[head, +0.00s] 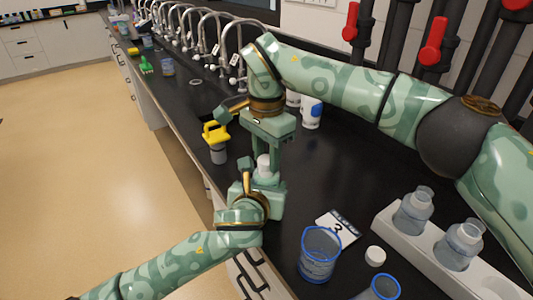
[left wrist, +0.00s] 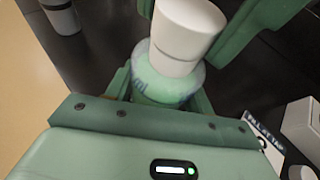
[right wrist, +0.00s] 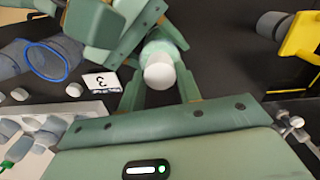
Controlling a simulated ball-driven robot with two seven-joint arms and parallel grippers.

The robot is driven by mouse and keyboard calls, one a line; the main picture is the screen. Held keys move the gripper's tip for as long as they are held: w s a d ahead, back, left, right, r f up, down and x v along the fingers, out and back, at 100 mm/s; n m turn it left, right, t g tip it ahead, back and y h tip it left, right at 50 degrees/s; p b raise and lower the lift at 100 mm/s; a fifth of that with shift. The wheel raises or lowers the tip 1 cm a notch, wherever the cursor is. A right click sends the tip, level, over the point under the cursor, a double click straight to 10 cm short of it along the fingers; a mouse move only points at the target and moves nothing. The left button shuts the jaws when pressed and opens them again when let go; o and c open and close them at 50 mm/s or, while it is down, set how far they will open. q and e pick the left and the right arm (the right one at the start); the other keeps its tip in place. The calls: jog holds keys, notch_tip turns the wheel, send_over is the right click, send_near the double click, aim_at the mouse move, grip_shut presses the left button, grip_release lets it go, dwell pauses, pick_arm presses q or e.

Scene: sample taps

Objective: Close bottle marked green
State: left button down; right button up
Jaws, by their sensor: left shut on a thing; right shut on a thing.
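A clear, greenish bottle (left wrist: 165,85) stands between the fingers of my left gripper (head: 262,188), which is shut on it. A white cap (left wrist: 187,35) is over the bottle's mouth; it also shows in the head view (head: 264,163) and from above in the right wrist view (right wrist: 160,75). My right gripper (head: 268,150) is directly above my left one, with its fingers on both sides of the cap, shut on it. I cannot tell whether the cap is fully seated. The bottle's marking is mostly hidden.
A white rack (head: 400,240) at right holds two clear bottles. A loose white cap (head: 375,256), a card with a 3 (head: 337,227) and blue-rimmed beakers (head: 319,258) are at the front. A yellow-topped item (head: 216,135) stands left. Taps line the back.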

jog(key=m, duration=1.2)
pick_arm(q)
jog(key=shift+d, duration=0.1)
pick_arm(e)
jog(key=m, duration=1.5)
jog(key=shift+w+m, duration=0.1)
jog(key=shift+m, duration=0.3)
jog(key=m, duration=1.3)
jog(key=shift+f, duration=0.1)
jog(key=o, duration=1.2)
jog(key=shift+c, duration=0.2)
